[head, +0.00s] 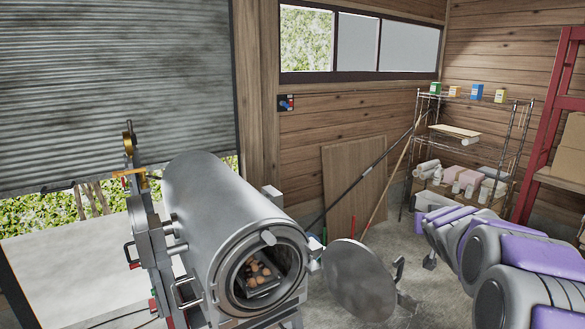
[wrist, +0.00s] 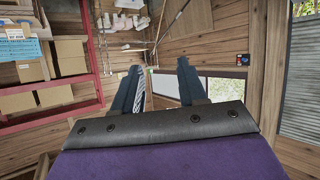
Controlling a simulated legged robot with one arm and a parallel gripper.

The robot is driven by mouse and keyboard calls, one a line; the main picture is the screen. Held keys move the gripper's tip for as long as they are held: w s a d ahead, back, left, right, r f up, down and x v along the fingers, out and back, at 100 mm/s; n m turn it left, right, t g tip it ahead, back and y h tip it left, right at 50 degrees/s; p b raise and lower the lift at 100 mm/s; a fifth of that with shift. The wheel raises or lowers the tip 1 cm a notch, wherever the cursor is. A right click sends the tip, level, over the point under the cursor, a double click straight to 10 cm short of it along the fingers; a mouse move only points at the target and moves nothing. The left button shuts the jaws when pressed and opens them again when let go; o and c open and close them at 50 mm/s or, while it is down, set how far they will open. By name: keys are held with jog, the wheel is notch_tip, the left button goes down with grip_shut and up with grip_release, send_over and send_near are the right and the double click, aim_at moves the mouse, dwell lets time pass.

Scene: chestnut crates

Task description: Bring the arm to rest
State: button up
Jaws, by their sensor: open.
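My arm shows in purple and grey at the lower right of the head view, reaching away from me toward the wire shelf. My gripper (wrist: 160,82) shows in the wrist view with its two dark fingers apart. Nothing is between the fingers, only the wall and window behind them. In the head view the fingertips are not clearly seen past the arm links.
A metal drum (head: 215,205) stands left of my arm, with brown round objects (head: 258,275) inside. Its round door (head: 360,280) hangs open near my arm. A wire shelf (head: 475,130) and a red rack (head: 545,120) stand behind. Boards and poles lean on the wall.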

jog(key=s+a+f+n+g+y+b, duration=0.1)
jog(key=s+a+f+g, duration=0.3)
jog(key=s, duration=1.3)
jog(key=s+a+f+n+g+y, duration=0.1)
jog(key=s+a+f+g, duration=0.4)
jog(key=s+a, duration=0.5)
jog(key=s+a+f+g+y+b, duration=0.1)
jog(key=s+a+f+g, duration=0.4)
jog(key=s, duration=1.9)
jog(key=a+f+y, duration=0.1)
jog(key=a+f, duration=0.1)
jog(key=a, duration=0.1)
jog(key=shift+f+n+b, duration=0.3)
jog(key=shift+f+n, duration=0.1)
